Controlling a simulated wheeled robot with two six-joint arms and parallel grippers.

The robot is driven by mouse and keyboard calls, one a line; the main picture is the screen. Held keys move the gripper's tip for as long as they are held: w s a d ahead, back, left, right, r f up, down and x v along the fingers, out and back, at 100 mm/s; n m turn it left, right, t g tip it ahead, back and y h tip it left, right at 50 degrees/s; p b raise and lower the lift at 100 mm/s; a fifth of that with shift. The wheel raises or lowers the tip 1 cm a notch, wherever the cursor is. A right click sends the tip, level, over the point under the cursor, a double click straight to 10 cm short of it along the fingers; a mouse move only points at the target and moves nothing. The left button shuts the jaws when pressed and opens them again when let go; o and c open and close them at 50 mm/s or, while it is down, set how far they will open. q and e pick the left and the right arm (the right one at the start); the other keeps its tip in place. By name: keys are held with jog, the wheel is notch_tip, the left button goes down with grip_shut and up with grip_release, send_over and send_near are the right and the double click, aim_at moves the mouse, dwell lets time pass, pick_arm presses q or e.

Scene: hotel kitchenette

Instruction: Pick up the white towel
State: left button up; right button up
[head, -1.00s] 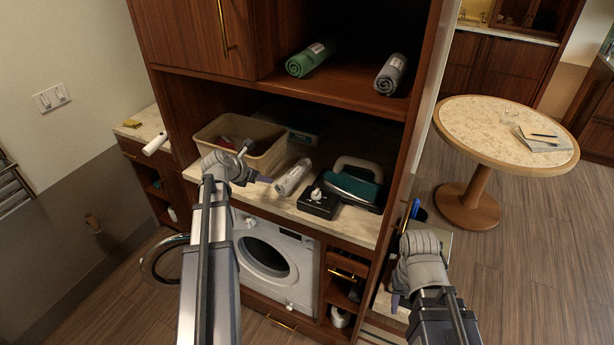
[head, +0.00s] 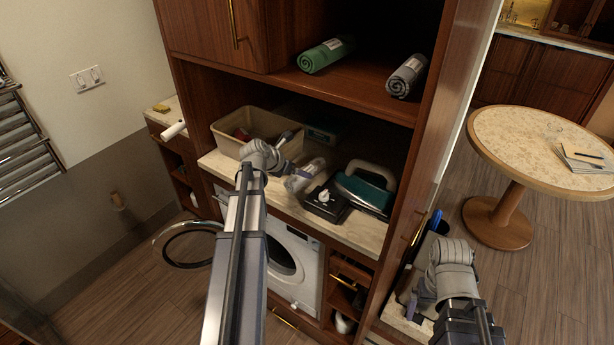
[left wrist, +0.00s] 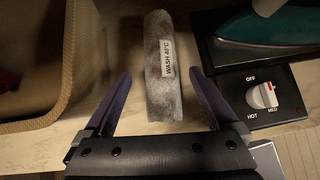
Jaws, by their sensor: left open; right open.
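A rolled pale towel (head: 305,176), whitish grey, lies on the counter in the niche between a beige bin and an iron. In the left wrist view the towel (left wrist: 163,95) shows a label reading "WASH 40°C". My left gripper (left wrist: 160,76) is open, with one finger on each side of the towel's near part and gaps to it. I cannot tell its height above the towel. In the head view my left wrist (head: 264,156) hides much of that gripper. My right gripper (head: 421,303) is open and empty, low at the right, by the cabinet's side.
The beige bin (head: 228,146) stands left of the towel. Right of it are a black control box (head: 325,203) with a dial and a teal iron (head: 366,186). Green (head: 326,55) and grey (head: 407,76) rolled towels lie on the shelf above. A washing machine (head: 309,262) is below.

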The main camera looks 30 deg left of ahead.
pick_arm(q)
jog(key=shift+o, duration=0.3)
jog(key=shift+w+f, duration=0.4)
jog(key=shift+f, duration=0.05)
pick_arm(e)
jog(key=shift+o, duration=0.2)
jog(key=shift+s+f, duration=0.1)
jog(key=shift+f, duration=0.35)
pick_arm(q)
jog(key=b+x, duration=0.4)
jog(key=x, duration=0.1)
jog(key=shift+w+d, duration=0.1)
jog(key=shift+d, duration=0.05)
pick_arm(e)
notch_tip(320, 180, down, 4)
jog(key=shift+r, duration=0.2)
pick_arm(q)
jog(key=c, duration=1.4)
jog(key=shift+r, duration=0.1)
pick_arm(e)
jog(key=shift+r, duration=0.1)
